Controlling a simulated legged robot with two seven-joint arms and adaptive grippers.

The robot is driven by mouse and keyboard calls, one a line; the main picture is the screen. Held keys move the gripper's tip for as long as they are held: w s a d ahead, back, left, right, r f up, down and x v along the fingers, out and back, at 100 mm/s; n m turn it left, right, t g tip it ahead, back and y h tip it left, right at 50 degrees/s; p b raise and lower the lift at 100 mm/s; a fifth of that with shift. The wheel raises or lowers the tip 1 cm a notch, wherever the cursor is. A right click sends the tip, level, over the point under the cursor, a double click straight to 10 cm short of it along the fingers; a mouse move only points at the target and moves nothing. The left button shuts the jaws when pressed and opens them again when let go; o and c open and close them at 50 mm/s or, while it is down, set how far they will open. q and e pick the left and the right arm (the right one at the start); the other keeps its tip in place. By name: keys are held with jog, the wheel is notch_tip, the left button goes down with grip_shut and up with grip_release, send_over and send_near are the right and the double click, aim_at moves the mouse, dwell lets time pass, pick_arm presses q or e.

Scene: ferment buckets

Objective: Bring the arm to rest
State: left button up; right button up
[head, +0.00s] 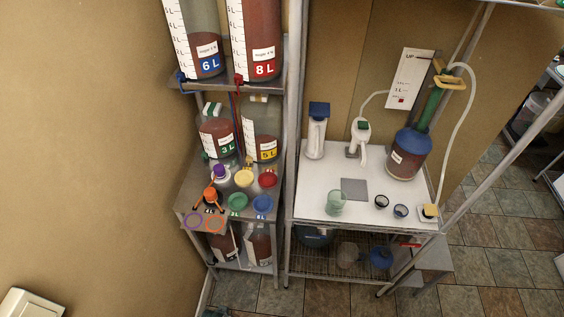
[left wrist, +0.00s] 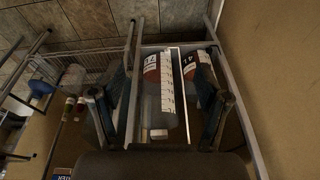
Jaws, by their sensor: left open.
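In the left wrist view my left gripper (left wrist: 161,80) has its two dark fingers spread wide apart. Nothing is held between them. Beyond the fingers a bottle (left wrist: 152,90) with a white scale strip and reddish contents stands in a metal shelf frame. Whether any finger touches the shelf I cannot tell. The head view shows neither of my grippers or arms. My right gripper is in neither view.
The left rack holds large buckets marked 6 L (head: 205,45) and 8 L (head: 258,45), with smaller 3 L (head: 217,140) and 5 L (head: 262,138) buckets below. A white-topped table (head: 315,203) holds a blue-topped carboy (head: 407,155) and small cups. Tiled floor (head: 500,235) lies right.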

pick_arm(q)
jog(key=s+f+b, duration=0.1)
jog(key=s+f, duration=0.2)
jog(key=f, duration=0.5)
jog(key=s+a+f+g+b, duration=0.1)
jog(key=s+f, duration=0.2)
jog(key=f, duration=0.4)
jog(key=s+f+b, duration=0.1)
jog(key=s+f, duration=0.2)
jog(key=f, duration=0.5)
jog(key=s+a+f+b, duration=0.1)
jog(key=s+a+f, duration=0.1)
jog(key=s+f, duration=0.6)
jog(key=s, duration=0.3)
jog(key=shift+s+a+f+g+b, duration=0.25)
jog(key=shift+s+g+b, duration=0.1)
jog(key=shift+s+g, duration=0.05)
